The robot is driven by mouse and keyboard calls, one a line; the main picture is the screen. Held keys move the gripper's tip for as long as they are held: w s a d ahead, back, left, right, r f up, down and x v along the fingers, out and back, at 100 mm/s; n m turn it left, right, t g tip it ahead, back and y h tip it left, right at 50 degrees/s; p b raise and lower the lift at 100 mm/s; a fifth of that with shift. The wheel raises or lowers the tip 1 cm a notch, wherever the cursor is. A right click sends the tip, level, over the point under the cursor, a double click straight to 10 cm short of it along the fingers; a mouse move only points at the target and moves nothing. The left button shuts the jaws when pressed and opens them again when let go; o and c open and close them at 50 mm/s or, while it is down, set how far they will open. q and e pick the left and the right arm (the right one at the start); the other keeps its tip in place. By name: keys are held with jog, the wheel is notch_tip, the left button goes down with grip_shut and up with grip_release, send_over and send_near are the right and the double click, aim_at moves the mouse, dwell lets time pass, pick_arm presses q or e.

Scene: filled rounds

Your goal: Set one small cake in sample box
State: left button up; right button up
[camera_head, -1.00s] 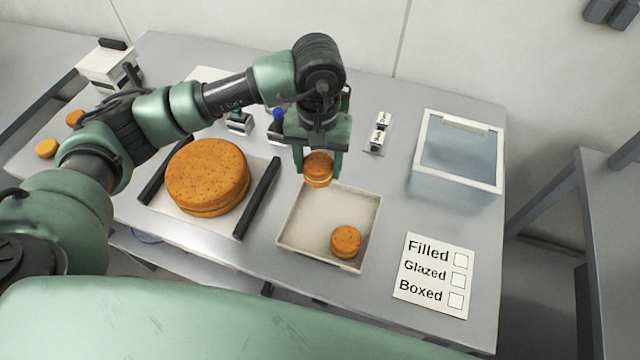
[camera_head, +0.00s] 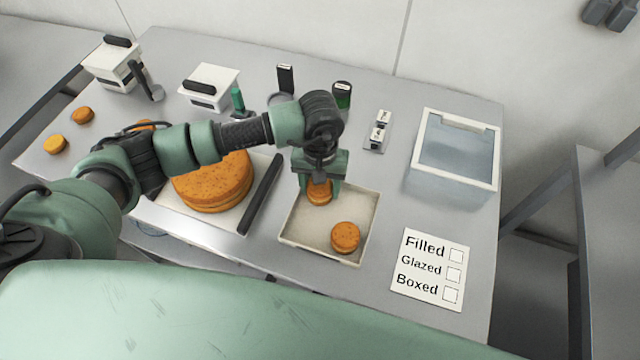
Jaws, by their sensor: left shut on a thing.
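My left gripper (camera_head: 320,188) points down and is shut on a small round orange-brown cake (camera_head: 319,194). It holds the cake at the back left part of a shallow cream tray (camera_head: 292,237); I cannot tell whether the cake touches the tray floor. A second small cake (camera_head: 345,237) lies in the front right of the tray. A clear box with a white rim (camera_head: 452,185) stands at the right and looks empty. My right gripper is not in view.
A large round cake (camera_head: 212,188) lies left of the tray, partly behind my arm, with a dark bar (camera_head: 260,195) beside it. Small cakes (camera_head: 82,115) and white devices (camera_head: 208,88) are at the left. A checklist card (camera_head: 430,268) lies front right.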

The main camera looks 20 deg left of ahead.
pick_arm(q)
jog(key=shift+f, duration=0.2)
jog(key=o, duration=0.9)
jog(key=shift+r, duration=0.1)
jog(key=shift+c, duration=0.2)
jog(key=shift+r, duration=0.1)
jog(key=shift+r+p, duration=0.15)
jog(key=shift+p, duration=0.15)
notch_tip(320, 180, up, 12)
jog(key=b, duration=0.5)
